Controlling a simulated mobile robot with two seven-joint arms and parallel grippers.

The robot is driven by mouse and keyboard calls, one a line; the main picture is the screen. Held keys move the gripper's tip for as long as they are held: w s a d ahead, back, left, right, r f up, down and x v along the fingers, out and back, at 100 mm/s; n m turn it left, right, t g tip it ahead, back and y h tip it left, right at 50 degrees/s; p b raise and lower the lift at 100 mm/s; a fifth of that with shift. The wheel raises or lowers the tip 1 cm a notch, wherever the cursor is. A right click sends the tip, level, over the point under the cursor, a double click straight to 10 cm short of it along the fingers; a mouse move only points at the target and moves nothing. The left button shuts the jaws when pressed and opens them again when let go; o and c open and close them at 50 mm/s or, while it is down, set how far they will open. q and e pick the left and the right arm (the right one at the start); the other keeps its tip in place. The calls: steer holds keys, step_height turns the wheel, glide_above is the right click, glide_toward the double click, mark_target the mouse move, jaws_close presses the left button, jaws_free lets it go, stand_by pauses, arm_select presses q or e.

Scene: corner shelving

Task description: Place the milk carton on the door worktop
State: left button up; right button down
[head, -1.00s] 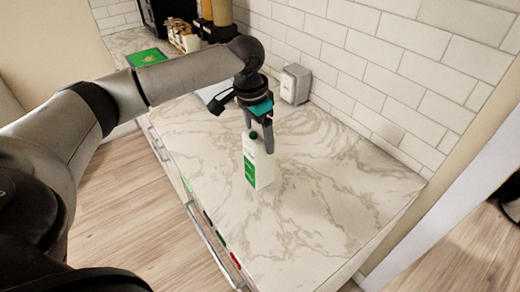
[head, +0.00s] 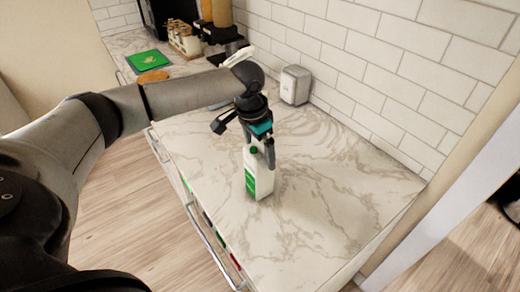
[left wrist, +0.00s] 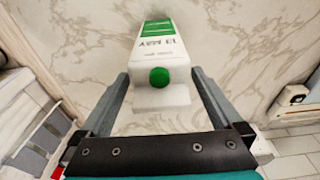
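The milk carton (head: 251,183), white and green with a green cap, stands upright on the marbled worktop (head: 330,220) near its left edge. In the left wrist view the carton (left wrist: 160,50) is seen from above, cap towards me. My left gripper (head: 260,150) is over the carton's top. In the left wrist view its two fingers (left wrist: 163,95) are spread on either side of the carton, with a gap visible on each side. The carton's underside is hidden. My right gripper is not in view.
A grey box-shaped item (head: 295,85) stands by the tiled wall. A green board (head: 147,60), a round wooden board (head: 152,76) and a rack of jars (head: 184,40) are on the far counter. The worktop right of the carton is clear.

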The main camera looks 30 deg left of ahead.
arm_select(q)
step_height(320, 180, up, 12)
steer(key=s, duration=0.1)
steer(key=shift+s+a+p, duration=0.3)
steer(key=shift+a+p, duration=0.05)
steer(key=shift+p, duration=0.05)
stand_by(0.3)
